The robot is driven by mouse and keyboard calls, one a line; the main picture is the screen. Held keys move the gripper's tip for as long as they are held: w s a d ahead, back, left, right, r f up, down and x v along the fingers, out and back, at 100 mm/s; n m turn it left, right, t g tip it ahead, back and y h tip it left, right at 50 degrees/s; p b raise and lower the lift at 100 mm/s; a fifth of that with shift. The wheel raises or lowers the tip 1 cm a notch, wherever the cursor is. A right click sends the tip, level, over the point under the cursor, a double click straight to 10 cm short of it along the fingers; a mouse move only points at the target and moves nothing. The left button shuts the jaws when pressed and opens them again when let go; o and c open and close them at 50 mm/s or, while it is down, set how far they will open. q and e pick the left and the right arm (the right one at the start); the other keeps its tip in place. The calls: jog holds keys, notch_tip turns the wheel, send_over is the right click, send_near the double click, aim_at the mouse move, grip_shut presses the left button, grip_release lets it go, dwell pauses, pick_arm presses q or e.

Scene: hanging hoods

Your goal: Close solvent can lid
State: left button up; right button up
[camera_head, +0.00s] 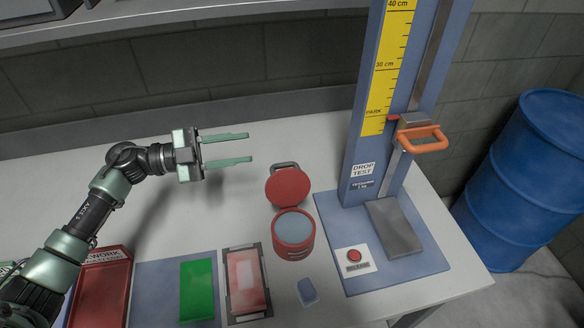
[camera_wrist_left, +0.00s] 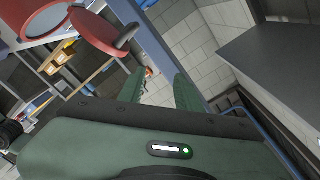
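The solvent can (camera_head: 293,236) is a short red round can holding blue-grey liquid, standing on the white table. Its red round lid (camera_head: 287,187) stands tilted open at the can's far side, with a grey handle behind it. In the left wrist view, the can (camera_wrist_left: 38,18) and lid (camera_wrist_left: 104,32) show at the upper left. My left gripper (camera_head: 250,147) is open and empty, above the table to the left of and beyond the lid, its fingers pointing right. It touches neither lid nor can. My right gripper is in neither view.
A blue drop-test stand (camera_head: 365,120) with an orange handle (camera_head: 422,139) rises to the right; a red button (camera_head: 354,255) sits on its base. A green block (camera_head: 197,289), a framed red-and-white block (camera_head: 247,280), a blue block (camera_head: 307,291) and a red tray (camera_head: 101,285) lie in front.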

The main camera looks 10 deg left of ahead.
pick_arm(q)
jog(key=b, duration=0.7)
send_near(290, 164)
jog(key=p+x, duration=0.1)
jog(key=x, duration=0.2)
jog(key=p+x, duration=0.1)
jog(key=x, duration=0.2)
jog(key=p+x, duration=0.2)
jog(key=x, duration=0.1)
jog(key=shift+w+d+f, duration=0.1)
jog(key=shift+w+f, duration=0.15)
jog(key=shift+w, duration=0.05)
jog(key=shift+w+d+f, duration=0.1)
jog(key=shift+w+d, duration=0.15)
jog(key=shift+d, duration=0.3)
jog(key=c, duration=0.7)
grip_shut()
